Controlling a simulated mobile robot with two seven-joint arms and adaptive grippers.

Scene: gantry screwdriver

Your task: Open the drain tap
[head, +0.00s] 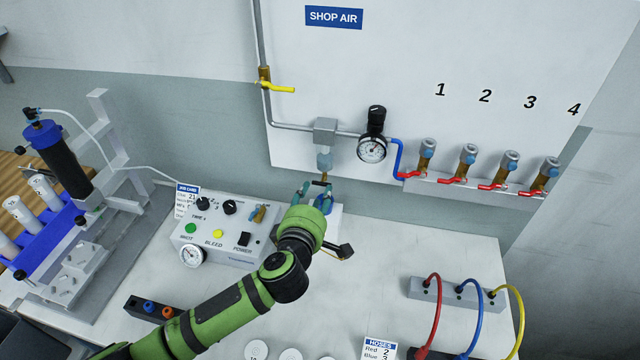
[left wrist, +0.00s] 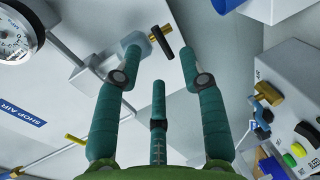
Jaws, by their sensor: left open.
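The drain tap (left wrist: 164,46) is a brass fitting with a black bar handle at the bottom of the grey filter. In the head view the tap (head: 320,182) hangs below the filter bowl (head: 324,160) on the shop air line. My left gripper (head: 315,190) is just below the tap, partly hidden behind my own wrist. In the left wrist view its teal fingers (left wrist: 160,58) are spread and empty. The tap handle lies between and slightly beyond the two upper fingertips; I see no clear contact. My right gripper is not in view.
A control box (head: 215,243) stands left of the gripper. A regulator gauge (head: 372,149) is right of the filter. A yellow-handled valve (head: 280,88) sits higher up the pipe. Several red-handled valves (head: 425,165) line the right. The bench (head: 385,245) is clear at centre right.

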